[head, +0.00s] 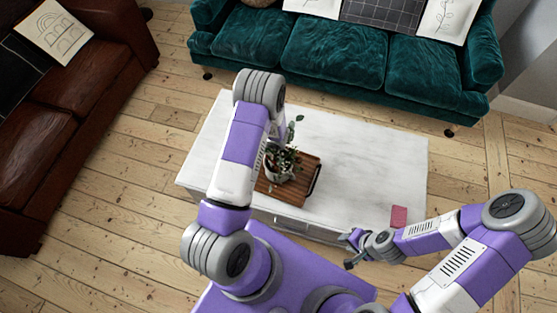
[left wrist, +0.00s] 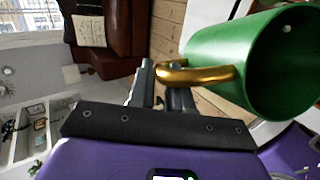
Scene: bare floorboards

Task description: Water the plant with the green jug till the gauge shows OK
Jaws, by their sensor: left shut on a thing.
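The plant (head: 285,160) has green leaves and stands in a pale pot (head: 276,177) on a wooden tray (head: 292,193) on the white table. My left arm partly covers the pot and tray. My left gripper (left wrist: 160,84) is hidden in the head view. In the left wrist view it is shut on the gold handle (left wrist: 200,75) of the green jug (left wrist: 250,62). The jug's tilt is hard to judge, and it is hidden in the head view. My right gripper (head: 352,249) is open and empty by the table's front edge. I cannot make out the gauge.
The white table (head: 375,165) is clear to the right of the tray, except for a small red flat thing (head: 399,216) near its front right corner. A teal sofa (head: 340,58) stands behind it, and a brown leather sofa (head: 75,110) at the left.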

